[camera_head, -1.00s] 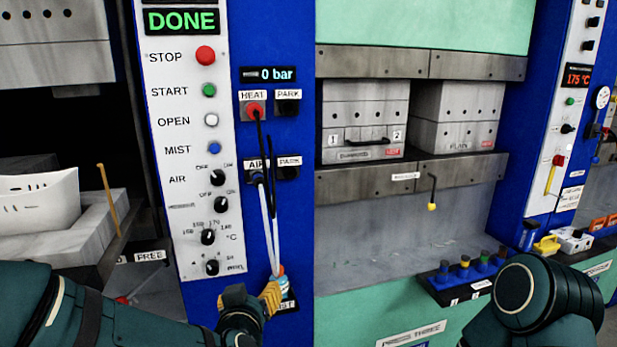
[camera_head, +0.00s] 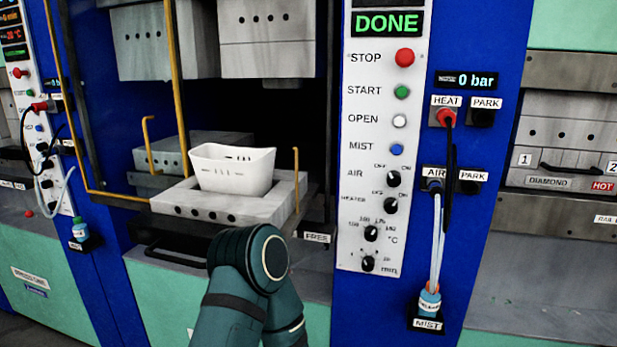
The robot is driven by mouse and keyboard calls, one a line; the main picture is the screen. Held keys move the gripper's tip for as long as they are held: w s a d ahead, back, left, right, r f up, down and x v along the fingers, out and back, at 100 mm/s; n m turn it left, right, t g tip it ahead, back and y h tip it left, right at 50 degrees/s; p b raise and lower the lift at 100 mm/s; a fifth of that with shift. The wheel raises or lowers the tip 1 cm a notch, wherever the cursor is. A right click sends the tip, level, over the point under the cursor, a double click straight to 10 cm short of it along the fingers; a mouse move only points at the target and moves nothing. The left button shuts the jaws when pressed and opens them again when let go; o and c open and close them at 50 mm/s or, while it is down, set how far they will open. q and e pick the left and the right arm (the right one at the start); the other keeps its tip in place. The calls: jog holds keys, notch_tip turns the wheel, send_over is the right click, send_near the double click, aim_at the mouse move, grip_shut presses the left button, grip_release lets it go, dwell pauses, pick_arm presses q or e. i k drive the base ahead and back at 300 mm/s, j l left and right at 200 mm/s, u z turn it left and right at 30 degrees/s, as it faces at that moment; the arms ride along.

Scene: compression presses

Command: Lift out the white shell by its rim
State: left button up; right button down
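The white shell (camera_head: 232,171) sits upright on the lower grey mould block (camera_head: 236,208) of the open press, left of the control panel. It is a white, open-topped tub with slots in its walls, and its rim is free on the sides I can see. One of my arms stands in front of the press, below the block, with its rounded teal joint towards me. No gripper fingers show in the view, and nothing of mine touches the shell.
The upper mould (camera_head: 266,38) hangs well above the shell. Yellow rods stand beside the block, one (camera_head: 296,178) at its right corner.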

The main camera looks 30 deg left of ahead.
aim_at(215, 172)
jog(key=u, duration=1.35)
